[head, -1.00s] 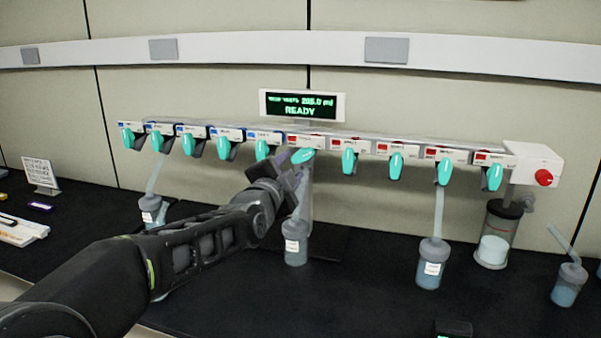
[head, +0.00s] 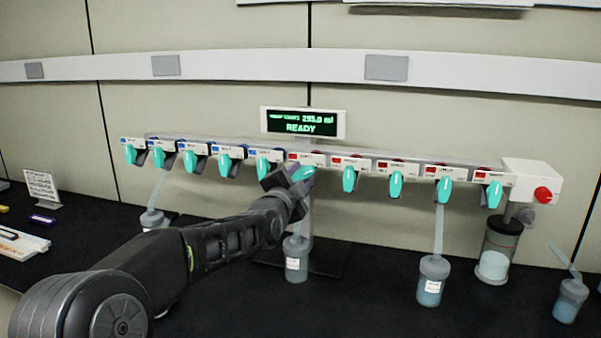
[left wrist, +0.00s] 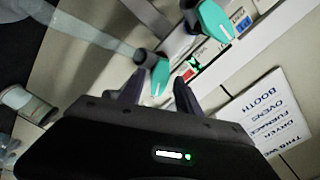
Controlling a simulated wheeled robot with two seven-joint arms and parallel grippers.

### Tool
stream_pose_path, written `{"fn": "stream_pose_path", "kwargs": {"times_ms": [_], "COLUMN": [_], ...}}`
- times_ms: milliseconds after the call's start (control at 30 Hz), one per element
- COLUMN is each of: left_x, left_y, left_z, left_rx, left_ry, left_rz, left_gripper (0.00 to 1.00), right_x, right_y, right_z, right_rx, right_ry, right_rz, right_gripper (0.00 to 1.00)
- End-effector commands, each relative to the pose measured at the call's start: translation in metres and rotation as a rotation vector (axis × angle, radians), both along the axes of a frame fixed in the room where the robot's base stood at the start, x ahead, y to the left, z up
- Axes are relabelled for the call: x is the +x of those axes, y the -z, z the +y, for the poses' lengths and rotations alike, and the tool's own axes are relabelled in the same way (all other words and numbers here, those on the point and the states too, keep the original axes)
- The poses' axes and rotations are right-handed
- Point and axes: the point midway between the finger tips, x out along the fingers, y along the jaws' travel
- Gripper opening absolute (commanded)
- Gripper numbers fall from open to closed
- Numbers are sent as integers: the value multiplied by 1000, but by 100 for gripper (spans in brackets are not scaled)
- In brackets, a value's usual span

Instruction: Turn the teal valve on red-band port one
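The teal valve on red-band port one (head: 304,173) is the first valve right of the blue-band ports. It lies slanted, nearly sideways, while its neighbours hang down. My left gripper (head: 287,182) is right at it from the lower left and covers part of it. In the left wrist view the same valve (left wrist: 158,76) shows between the two spread fingers (left wrist: 158,90), with gaps beside it, so the gripper looks open; contact is unclear. A green mark shows by that port's red band. My right gripper is not in view.
A neighbouring blue-port valve (left wrist: 214,20) is close by in the left wrist view. More teal valves (head: 349,179) line the rail to the right. The display (head: 302,123) reads READY.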

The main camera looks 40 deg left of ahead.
Motion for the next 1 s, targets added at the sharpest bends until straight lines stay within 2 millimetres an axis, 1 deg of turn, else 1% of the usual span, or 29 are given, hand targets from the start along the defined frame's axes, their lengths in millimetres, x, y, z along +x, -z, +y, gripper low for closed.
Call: {"fn": "stream_pose_path", "kwargs": {"times_ms": [33, 133, 433, 900, 1000], "left_x": [6, 11, 13, 13, 13], "left_y": [-1, 0, 0, 0, 0], "left_z": [2, 4, 5, 4, 4], "left_rx": [0, 0, 0, 0, 0], "left_ry": [0, 0, -1, 0, 0], "left_rz": [1, 0, -1, 0, 0], "left_gripper": [40, 40, 39, 1, 0], "right_x": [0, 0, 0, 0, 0], "right_y": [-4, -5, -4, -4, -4], "right_z": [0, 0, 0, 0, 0], "right_rx": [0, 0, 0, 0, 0], "right_ry": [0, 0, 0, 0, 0], "right_rz": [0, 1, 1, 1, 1], "right_gripper": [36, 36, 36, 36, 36]}}
